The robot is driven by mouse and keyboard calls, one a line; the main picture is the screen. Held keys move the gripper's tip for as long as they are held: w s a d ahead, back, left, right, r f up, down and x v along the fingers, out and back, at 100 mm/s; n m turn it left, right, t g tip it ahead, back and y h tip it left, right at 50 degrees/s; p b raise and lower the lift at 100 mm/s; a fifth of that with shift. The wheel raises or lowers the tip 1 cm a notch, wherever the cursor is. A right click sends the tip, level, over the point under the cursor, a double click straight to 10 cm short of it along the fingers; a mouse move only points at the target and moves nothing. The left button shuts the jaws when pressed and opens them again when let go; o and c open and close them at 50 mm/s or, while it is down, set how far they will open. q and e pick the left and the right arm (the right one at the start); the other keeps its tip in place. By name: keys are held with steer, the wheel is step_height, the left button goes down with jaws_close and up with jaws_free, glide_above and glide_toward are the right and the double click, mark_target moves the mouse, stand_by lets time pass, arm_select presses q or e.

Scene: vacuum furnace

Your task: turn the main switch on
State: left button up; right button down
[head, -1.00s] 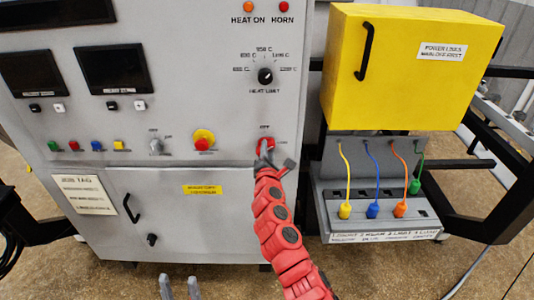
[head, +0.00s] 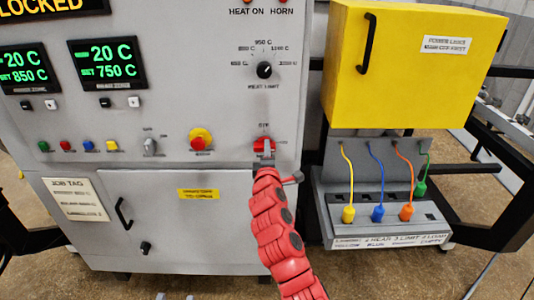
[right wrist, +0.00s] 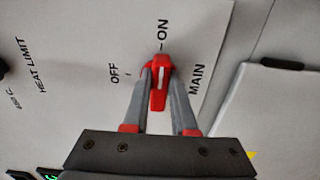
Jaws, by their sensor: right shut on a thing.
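The main switch (head: 263,145) is a red rotary knob on the grey furnace panel, right of the red-and-yellow button. In the right wrist view, its red handle (right wrist: 158,92) has a white line pointing at the ON mark; OFF is to the left. My right gripper (right wrist: 159,74) is shut on the handle, one finger on each side. In the head view my right gripper (head: 264,159) partly covers the knob from below. My left gripper (head: 175,297) shows only as two separated fingertips at the bottom edge, apart from the panel.
Two displays (head: 108,63) are lit with green temperatures, and a sign (head: 50,6) reads LOCKED. The heat limit dial (head: 264,70) is above the switch. A yellow box (head: 395,80) and a socket unit with coloured plugs (head: 377,213) stand to the right.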

stand_by(0.4)
steer(key=c, duration=0.7)
jaws_free()
steer(key=s+b, duration=0.4)
steer(key=s, duration=1.3)
steer(key=shift+s, duration=0.2)
steer(key=shift+f, duration=0.1)
